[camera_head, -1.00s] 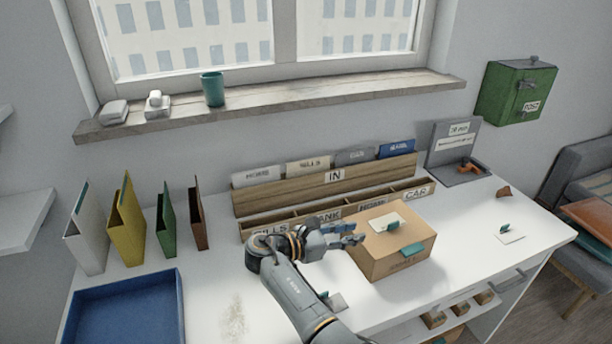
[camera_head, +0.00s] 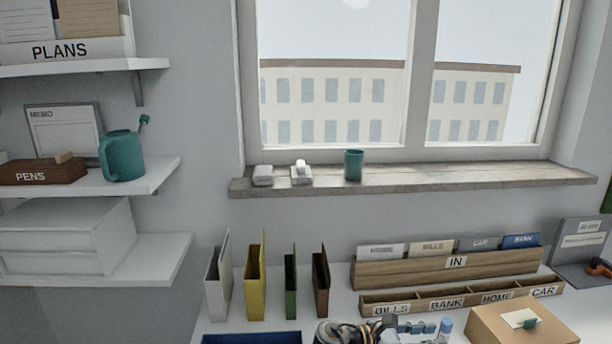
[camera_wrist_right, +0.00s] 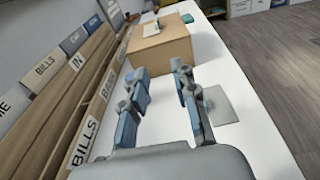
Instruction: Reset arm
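My right gripper (camera_head: 428,328) shows at the bottom edge of the head view, over the white desk, left of the cardboard box (camera_head: 525,325) and in front of the wooden sorter (camera_head: 450,271). In the right wrist view the right gripper (camera_wrist_right: 158,82) has its two fingers apart with nothing between them. The cardboard box (camera_wrist_right: 160,50) lies beyond the fingertips and the sorter with its BILLS label runs along the left. Most of the right arm is cut off below the head view. My left gripper is not in view.
Upright folders, including a yellow folder (camera_head: 255,284), stand left of the sorter. A blue tray (camera_head: 252,338) shows at the bottom edge. A teal cup (camera_head: 353,165) stands on the windowsill. Shelves at left hold a teal watering can (camera_head: 122,157).

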